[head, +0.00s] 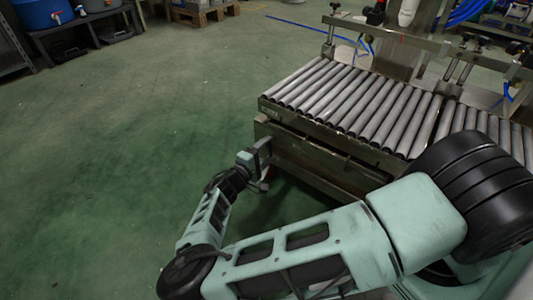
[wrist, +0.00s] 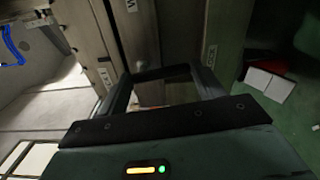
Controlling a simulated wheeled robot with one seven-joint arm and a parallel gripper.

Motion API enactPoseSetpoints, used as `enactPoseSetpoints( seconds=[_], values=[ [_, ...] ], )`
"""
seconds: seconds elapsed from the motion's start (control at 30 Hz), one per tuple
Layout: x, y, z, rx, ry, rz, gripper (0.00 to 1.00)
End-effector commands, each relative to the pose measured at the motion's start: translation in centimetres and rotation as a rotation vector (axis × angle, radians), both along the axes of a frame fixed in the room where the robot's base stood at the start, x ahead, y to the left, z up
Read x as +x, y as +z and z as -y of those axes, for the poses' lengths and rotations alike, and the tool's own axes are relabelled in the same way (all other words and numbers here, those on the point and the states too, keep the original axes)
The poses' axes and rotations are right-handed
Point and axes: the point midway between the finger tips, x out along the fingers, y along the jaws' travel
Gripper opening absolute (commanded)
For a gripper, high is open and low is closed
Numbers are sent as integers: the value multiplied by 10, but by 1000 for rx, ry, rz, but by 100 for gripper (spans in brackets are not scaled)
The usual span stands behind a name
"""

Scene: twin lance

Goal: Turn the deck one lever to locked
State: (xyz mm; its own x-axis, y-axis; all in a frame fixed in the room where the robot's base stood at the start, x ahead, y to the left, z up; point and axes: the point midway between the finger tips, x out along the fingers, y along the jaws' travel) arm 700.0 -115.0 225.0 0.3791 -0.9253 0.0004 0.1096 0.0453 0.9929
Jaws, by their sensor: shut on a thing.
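My gripper (head: 262,165) is at the left end face of the roller conveyor, low beside its frame. In the wrist view my gripper (wrist: 162,82) has a finger on each side of a dark bar (wrist: 162,73), which I take to be the deck one lever. The bar spans between the fingertips, and the gripper is shut on it. A label that seems to read LOCK (wrist: 210,56) is on the frame to the right of the fingers. The lever's pivot is hidden, and its exact angle cannot be told. In the head view the lever is too small to make out.
The roller conveyor (head: 345,100) fills the right of the head view, with metal brackets and blue hoses above it. The green floor (head: 130,140) to the left is clear. A dark bench (head: 85,30) and a wooden pallet (head: 205,14) stand at the back.

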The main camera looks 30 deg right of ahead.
Motion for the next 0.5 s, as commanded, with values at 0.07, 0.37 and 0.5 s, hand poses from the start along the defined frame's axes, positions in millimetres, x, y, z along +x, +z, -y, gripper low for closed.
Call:
enactPoseSetpoints(
  seconds=[0.07,0.37,0.5],
  values=[
    [1,-2,-2,18,4,34,44],
    [3,-2,-3,51,3,113,44],
    [3,-2,-3,56,3,124,44]
  ],
)
